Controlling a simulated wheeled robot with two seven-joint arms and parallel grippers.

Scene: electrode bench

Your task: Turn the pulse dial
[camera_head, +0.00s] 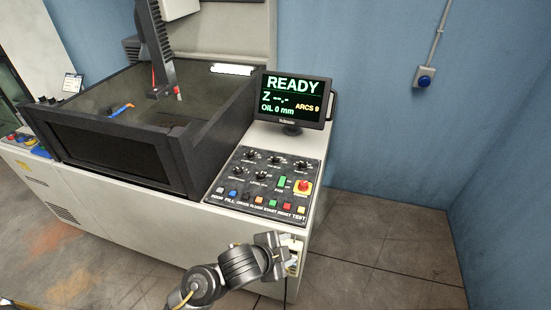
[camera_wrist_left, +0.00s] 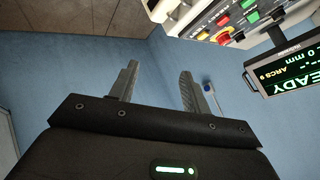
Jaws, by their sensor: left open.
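The control panel (camera_head: 222,187) slopes on the machine's front right corner. It carries several black dials in two rows, such as one in the top row (camera_head: 274,159) and one in the lower row (camera_head: 262,175). Their labels are too small to read, so I cannot tell which is the pulse dial. My left gripper (camera_head: 292,258) is in front of and below the panel, near the machine's front face, touching no dial. In the left wrist view it is open and empty (camera_wrist_left: 158,84); part of the panel (camera_wrist_left: 205,22) shows turned over at the upper right. My right gripper is not in view.
A red emergency button (camera_head: 303,186) and a row of coloured buttons (camera_head: 259,201) share the panel. A monitor (camera_head: 292,98) reading READY stands behind it. A dark-walled tank (camera_head: 120,150) is to the left. Floor (camera_head: 390,240) to the right is clear.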

